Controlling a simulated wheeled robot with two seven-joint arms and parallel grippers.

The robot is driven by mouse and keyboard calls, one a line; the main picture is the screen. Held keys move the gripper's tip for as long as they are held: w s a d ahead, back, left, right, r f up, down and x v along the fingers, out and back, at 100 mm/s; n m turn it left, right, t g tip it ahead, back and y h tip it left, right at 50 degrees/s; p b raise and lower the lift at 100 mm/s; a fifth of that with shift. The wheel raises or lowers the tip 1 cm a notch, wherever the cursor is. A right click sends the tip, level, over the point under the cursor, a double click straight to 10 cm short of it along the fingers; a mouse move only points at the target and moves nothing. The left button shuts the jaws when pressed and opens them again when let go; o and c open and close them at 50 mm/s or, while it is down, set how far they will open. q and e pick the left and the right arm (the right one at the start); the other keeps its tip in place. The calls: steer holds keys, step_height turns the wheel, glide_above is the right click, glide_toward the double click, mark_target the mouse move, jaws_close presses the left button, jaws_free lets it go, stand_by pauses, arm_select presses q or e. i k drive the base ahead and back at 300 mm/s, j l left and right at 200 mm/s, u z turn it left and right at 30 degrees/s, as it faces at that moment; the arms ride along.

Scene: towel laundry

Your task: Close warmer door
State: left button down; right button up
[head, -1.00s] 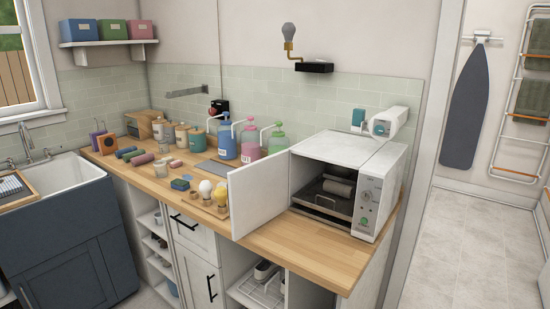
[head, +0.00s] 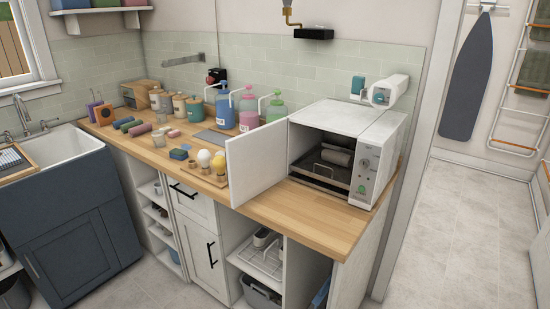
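The white towel warmer (head: 345,133) stands at the right end of the wooden counter. Its door (head: 257,164) is open, hinged on the left side and swung out toward the counter's front edge. Inside the warmer is a dark rack or tray (head: 325,170) with a rolled grey towel (head: 336,156) on it. The control panel (head: 367,174) with a green button is on the right of the opening. Neither of my grippers is in view.
The counter (head: 315,212) is clear in front of the warmer. Left of the door are a yellow bulb-shaped item (head: 219,163), pump bottles (head: 249,112) and rolled towels (head: 138,129). A sink (head: 65,160) is at the left. Open shelves are below the counter, with bare floor (head: 455,230) at right.

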mark_target(256, 159)
steer(key=i+j+z, duration=0.1)
steer(key=z, duration=0.35)
steer(key=j+z, duration=0.75)
steer(key=j, duration=0.55)
steer(key=j+z, duration=0.35)
steer(key=j, duration=0.5)
steer(key=k+j, duration=0.1)
steer(key=j, duration=0.4)
steer(key=k+j, duration=0.1)
steer(key=j, duration=0.85)
steer(key=k+j, duration=0.15)
steer(key=j, duration=0.3)
